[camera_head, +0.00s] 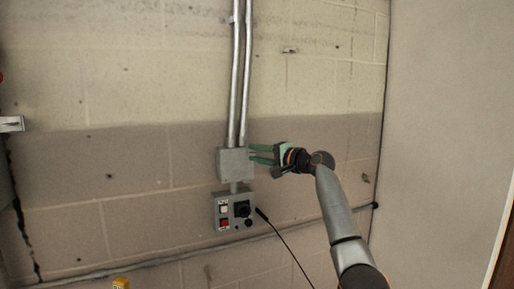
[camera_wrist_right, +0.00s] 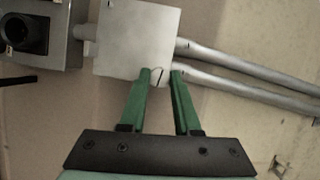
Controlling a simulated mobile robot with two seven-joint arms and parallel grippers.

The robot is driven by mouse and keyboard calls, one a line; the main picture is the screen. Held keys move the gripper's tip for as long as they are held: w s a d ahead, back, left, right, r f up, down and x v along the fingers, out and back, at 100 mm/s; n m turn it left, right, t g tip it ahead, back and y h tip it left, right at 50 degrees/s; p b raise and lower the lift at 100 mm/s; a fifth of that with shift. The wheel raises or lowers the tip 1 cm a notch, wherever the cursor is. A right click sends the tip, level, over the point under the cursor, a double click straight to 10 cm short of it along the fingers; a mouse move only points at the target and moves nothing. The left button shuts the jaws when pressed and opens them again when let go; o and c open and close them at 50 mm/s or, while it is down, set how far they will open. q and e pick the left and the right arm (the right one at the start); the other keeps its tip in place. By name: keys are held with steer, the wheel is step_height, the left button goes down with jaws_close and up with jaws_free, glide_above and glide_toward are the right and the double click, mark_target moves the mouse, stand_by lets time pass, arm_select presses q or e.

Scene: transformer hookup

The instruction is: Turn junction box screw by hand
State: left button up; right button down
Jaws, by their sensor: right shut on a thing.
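The grey junction box (camera_head: 234,164) is on the block wall at the foot of two vertical metal conduits. My right gripper (camera_head: 252,154) reaches it from the right, with its green fingertips at the box's upper right edge. In the right wrist view the box's pale cover (camera_wrist_right: 135,38) fills the upper middle. There the right gripper (camera_wrist_right: 161,73) has its two green fingers close together at a corner of the cover, shut on the junction box screw, which is mostly hidden between the tips. A thin dark curved line shows there. My left gripper is not in view.
A grey control box (camera_head: 234,211) with a white button, a red button and a dark round socket is below the junction box. A black cable (camera_head: 283,241) hangs to its right. The conduits (camera_head: 240,75) run up the wall. The wall to the right is mostly clear.

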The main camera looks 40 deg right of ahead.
steer(key=shift+r+n+g+p, duration=0.2)
steer(key=shift+n+g+p, duration=0.15)
steer(key=shift+n, duration=0.45)
steer(key=shift+n+g+h, duration=0.35)
steer(key=shift+n+h, duration=0.05)
steer(key=shift+n, duration=0.4)
steer(key=n+g+h, duration=0.1)
steer(key=n, duration=0.2)
steer(key=shift+a+r, duration=0.1)
steer(key=shift+a+n+g+h, duration=0.1)
steer(key=shift+n+g+h, duration=0.65)
steer(key=shift+n, duration=0.55)
steer(key=shift+r, duration=0.1)
steer(key=c, duration=0.6)
jaws_free()
steer(key=shift+w, duration=0.1)
